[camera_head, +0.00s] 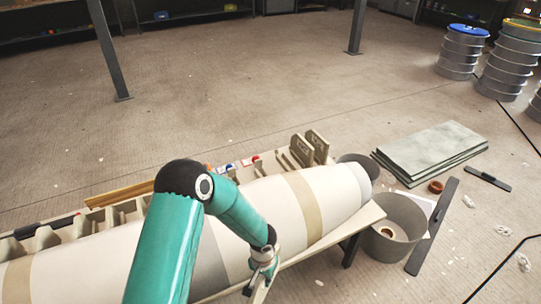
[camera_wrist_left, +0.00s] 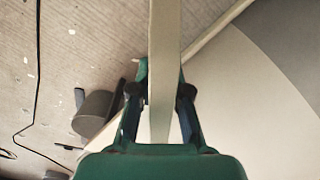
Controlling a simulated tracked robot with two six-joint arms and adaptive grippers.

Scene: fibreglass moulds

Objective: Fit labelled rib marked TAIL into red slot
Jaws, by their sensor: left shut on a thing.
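My left gripper (camera_head: 263,268) is low at the near side of the long cream mould (camera_head: 335,190). It is shut on a thin beige rib, which the left wrist view shows edge-on (camera_wrist_left: 164,50) between the fingers (camera_wrist_left: 163,90). In the head view only a small part of this rib shows below the gripper. No label is readable on it. Beyond the mould, two beige ribs (camera_head: 317,143) stand upright; their lettering is too small to read. Small red and blue marks (camera_head: 248,161) show near them, partly behind the mould; I cannot tell which is the red slot. My right gripper is out of view.
A grey bucket (camera_head: 396,222) stands on the floor right of the table. Grey-green sheets (camera_head: 432,150) lie stacked behind it. Metal drums (camera_head: 461,52) stand at the far right. Several beige supports (camera_head: 80,225) line the table's far side. Open floor lies beyond the table.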

